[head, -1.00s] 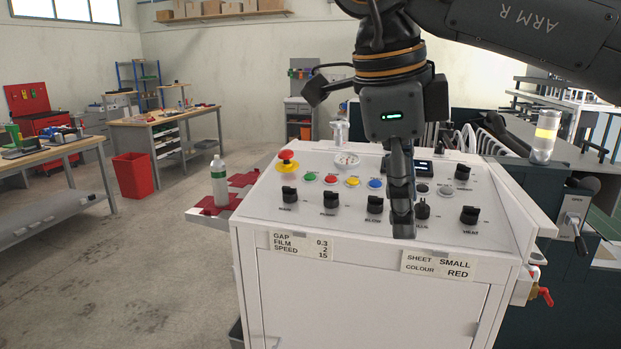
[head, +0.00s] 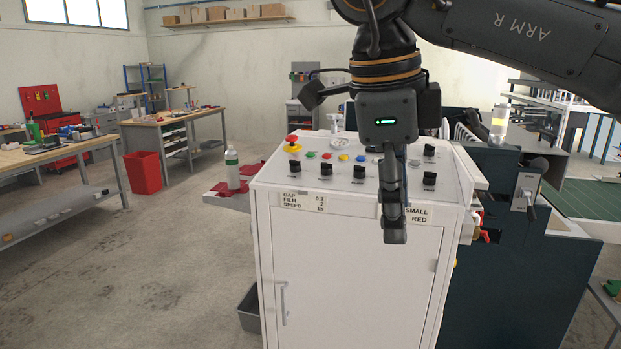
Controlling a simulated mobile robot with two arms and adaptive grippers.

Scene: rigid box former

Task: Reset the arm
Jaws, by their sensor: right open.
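My right arm comes in from the upper right. Its gripper (head: 395,236) hangs pointing down in front of the white control cabinet (head: 345,270), overlapping the panel's front edge and part of the sheet and colour label (head: 419,217). The fingers are seen edge-on, one behind the other, and I see nothing held in them. The sloped panel carries a red emergency button (head: 292,141), coloured push buttons and several black knobs, such as the one at the left (head: 295,170). My left gripper is not in view.
A bottle (head: 232,168) stands on a side shelf with red cloth left of the cabinet. A beacon (head: 499,124) and a dark machine body (head: 520,250) are at the right. A red bin (head: 143,172) and workbenches stand at the left. The floor between is clear.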

